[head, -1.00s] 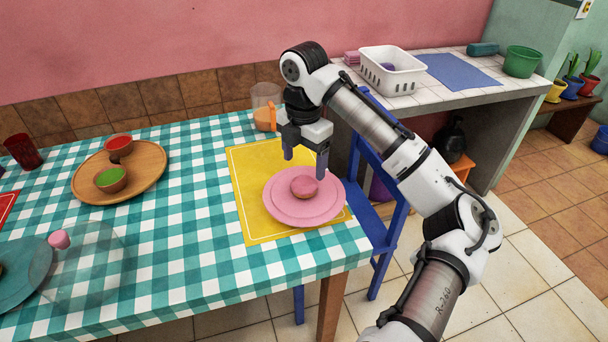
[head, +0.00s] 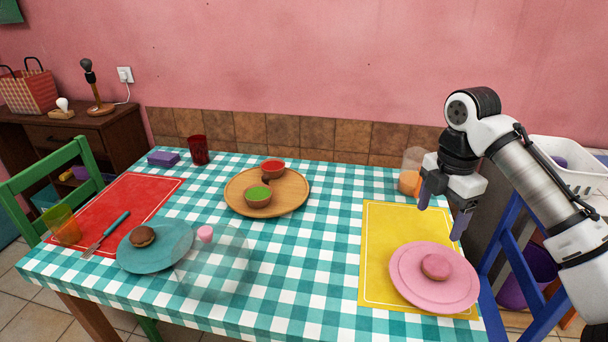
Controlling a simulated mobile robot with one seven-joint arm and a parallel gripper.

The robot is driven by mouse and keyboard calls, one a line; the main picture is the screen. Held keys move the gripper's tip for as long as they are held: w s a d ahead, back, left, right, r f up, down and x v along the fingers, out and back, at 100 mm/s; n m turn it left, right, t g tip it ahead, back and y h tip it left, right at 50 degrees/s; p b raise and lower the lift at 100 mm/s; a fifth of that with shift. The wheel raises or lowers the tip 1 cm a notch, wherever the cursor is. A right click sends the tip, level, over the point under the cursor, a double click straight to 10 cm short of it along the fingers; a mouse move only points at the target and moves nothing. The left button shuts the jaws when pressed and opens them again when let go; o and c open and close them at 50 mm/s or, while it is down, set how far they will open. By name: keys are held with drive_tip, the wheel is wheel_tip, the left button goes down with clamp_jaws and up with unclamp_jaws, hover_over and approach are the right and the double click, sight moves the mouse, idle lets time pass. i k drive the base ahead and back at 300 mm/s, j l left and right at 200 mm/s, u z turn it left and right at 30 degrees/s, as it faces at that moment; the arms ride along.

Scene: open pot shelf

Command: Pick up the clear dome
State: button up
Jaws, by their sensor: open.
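The clear dome (head: 215,262) is see-through and faint, with a pink knob (head: 205,233) on it. It lies at the front left of the checked table, close to the right edge of the teal plate (head: 160,247); its exact outline and tilt are hard to make out. My gripper (head: 440,212) is open and empty, pointing down above the yellow placemat (head: 377,262) at the right end of the table. It is well to the right of the dome and apart from it.
A bun (head: 143,236) sits on the teal plate. A wooden tray (head: 295,188) with red and green bowls stands mid-table. A pink plate (head: 405,270) with a pink-topped pastry (head: 436,266) lies below my gripper. A tumbler (head: 411,181) stands behind it. Front-middle cloth is clear.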

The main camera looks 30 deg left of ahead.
sight(212, 262)
drive_tip(key=u, duration=1.25)
